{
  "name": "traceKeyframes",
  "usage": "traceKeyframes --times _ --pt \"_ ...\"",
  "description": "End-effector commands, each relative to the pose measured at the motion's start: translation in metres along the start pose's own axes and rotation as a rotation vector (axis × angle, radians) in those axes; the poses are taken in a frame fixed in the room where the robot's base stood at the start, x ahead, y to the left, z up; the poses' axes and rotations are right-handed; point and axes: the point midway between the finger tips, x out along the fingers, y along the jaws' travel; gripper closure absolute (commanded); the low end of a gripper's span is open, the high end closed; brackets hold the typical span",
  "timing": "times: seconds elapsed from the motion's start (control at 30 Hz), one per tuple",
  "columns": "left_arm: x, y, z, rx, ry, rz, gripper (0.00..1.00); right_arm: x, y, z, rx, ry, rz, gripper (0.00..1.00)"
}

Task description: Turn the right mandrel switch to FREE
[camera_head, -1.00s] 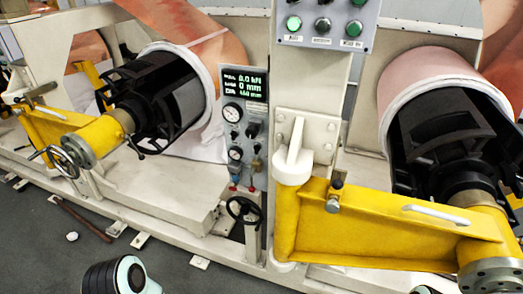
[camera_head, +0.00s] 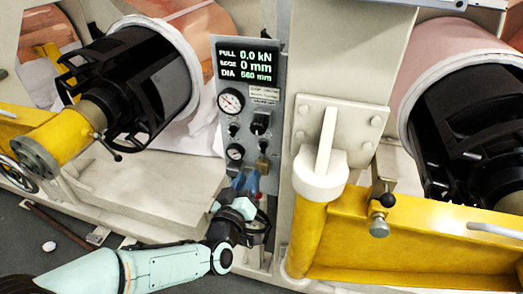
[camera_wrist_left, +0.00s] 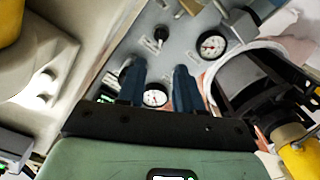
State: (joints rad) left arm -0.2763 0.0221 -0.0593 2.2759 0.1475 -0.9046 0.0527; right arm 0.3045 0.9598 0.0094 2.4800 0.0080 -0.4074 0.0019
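The grey control panel (camera_head: 248,75) stands mid-picture, with a lit display, two gauges, a large black knob (camera_head: 261,122) and small switches (camera_head: 233,130). I cannot tell which is the right mandrel switch; its FREE label is not readable. My left gripper (camera_head: 246,182) is at the panel's lower end, its blue fingers hiding the panel bottom. In the left wrist view the fingers (camera_wrist_left: 158,72) are apart with nothing gripped. A black switch (camera_wrist_left: 160,35) shows beyond the gap and a gauge (camera_wrist_left: 154,97) shows between the fingers. My right gripper is out of view.
Black mandrels stand left (camera_head: 140,80) and right (camera_head: 465,125) of the panel. A yellow arm (camera_head: 400,235) on a white hinge post (camera_head: 320,172) fills the lower right.

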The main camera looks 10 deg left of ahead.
Motion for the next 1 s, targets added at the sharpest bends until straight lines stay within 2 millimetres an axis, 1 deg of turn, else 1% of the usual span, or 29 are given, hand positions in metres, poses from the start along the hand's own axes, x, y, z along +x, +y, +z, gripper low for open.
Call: traceKeyframes --times 0.03,0.3,0.4,0.5,0.6,0.7,0.97,1.0 --pt "0.01 0.0 0.001 0.001 -0.002 -0.001 0.65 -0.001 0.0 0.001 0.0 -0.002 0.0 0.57" --pt "0.068 0.0 0.001 0.002 -0.003 -0.001 0.65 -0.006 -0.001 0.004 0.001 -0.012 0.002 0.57" --pt "0.086 0.0 0.001 0.001 -0.002 0.0 0.65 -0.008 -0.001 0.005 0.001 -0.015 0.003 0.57" --pt "0.1 0.0 0.001 0.001 -0.003 0.0 0.65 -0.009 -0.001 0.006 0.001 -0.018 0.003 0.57" --pt "0.109 -0.001 0.001 0.002 -0.003 0.0 0.65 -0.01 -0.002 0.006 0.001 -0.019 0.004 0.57" --pt "0.114 -0.001 0.001 0.001 -0.004 -0.001 0.65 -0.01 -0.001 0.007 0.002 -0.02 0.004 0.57" --pt "0.116 -0.001 0.001 0.001 -0.003 -0.001 0.65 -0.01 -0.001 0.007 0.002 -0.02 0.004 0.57" --pt "0.116 -0.001 0.001 0.001 -0.003 -0.001 0.68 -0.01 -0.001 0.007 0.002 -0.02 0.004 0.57"
